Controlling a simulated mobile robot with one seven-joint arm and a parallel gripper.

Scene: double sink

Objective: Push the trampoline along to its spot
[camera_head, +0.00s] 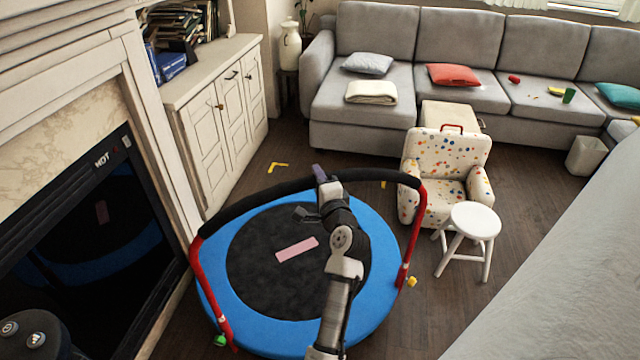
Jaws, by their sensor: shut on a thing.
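The trampoline (215,268) is round, with a blue rim and a black mat bearing a pink patch. It stands on the dark wood floor in the lower middle. Its arched handlebar (260,194) has red posts and a black padded top. My gripper (320,175) is at the middle of the padded bar and is shut on it; the fingers are small and partly hidden. My arm reaches over the mat and hides part of it. Yellow corner marks lie on the floor beyond the trampoline, one at left (278,166) and one partly seen behind the bar (383,184).
A spotted child's armchair (445,160) and a white stool (475,222) stand close on the right. The fireplace (85,235) and a white cabinet (222,115) line the left. A grey sofa (400,110) spans the back. Bare floor lies between trampoline and sofa.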

